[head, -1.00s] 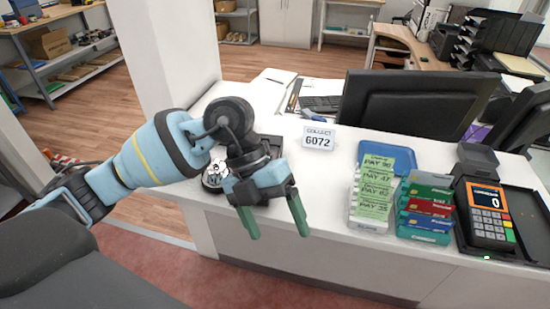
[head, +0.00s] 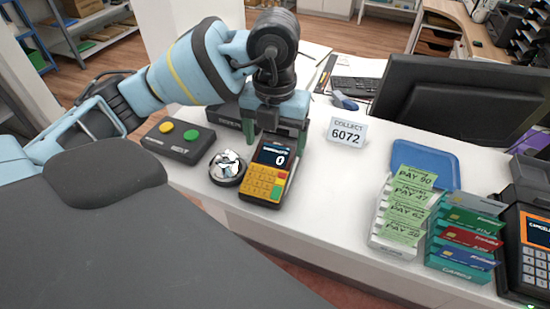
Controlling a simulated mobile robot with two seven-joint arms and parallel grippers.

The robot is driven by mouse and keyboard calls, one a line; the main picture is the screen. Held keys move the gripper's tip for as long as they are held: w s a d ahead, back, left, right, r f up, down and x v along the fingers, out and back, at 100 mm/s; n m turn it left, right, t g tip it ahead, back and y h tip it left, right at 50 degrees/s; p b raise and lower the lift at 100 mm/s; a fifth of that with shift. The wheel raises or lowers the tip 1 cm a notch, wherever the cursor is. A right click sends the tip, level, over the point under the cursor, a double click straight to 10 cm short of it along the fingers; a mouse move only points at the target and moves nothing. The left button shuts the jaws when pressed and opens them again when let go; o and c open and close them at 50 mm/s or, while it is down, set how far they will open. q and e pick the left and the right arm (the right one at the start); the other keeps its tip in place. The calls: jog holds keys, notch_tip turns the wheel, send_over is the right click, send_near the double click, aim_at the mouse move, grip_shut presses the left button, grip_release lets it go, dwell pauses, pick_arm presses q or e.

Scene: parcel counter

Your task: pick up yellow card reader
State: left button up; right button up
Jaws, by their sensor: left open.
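The yellow card reader (head: 262,185) lies on the white counter in the head view, with a dark screen showing 0 and a yellow keypad. My left gripper (head: 277,140) is open at the reader's far end. Its green fingers point down, one at each side of the reader near the screen; whether they touch it I cannot tell. My right gripper is not in view.
A silver call bell (head: 228,166) stands close left of the reader, beside a black box with yellow and green buttons (head: 180,140). A COLLECT 6072 sign (head: 346,132) stands to the right. Slip holder (head: 392,243), card rack (head: 467,240) and an orange-black terminal (head: 535,240) stand further right.

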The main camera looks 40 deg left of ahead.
aim_at(274, 155)
pick_arm(q)
jog(key=shift+f, duration=0.25)
jog(key=shift+s+f, duration=0.15)
jog(key=shift+f, duration=0.2)
notch_tip(274, 155, down, 3)
jog(key=shift+s+d+f, duration=0.1)
jog(key=shift+s+f, duration=0.05)
jog(key=shift+f, duration=0.5)
jog(key=c, duration=0.8)
jog(key=shift+c, duration=0.3)
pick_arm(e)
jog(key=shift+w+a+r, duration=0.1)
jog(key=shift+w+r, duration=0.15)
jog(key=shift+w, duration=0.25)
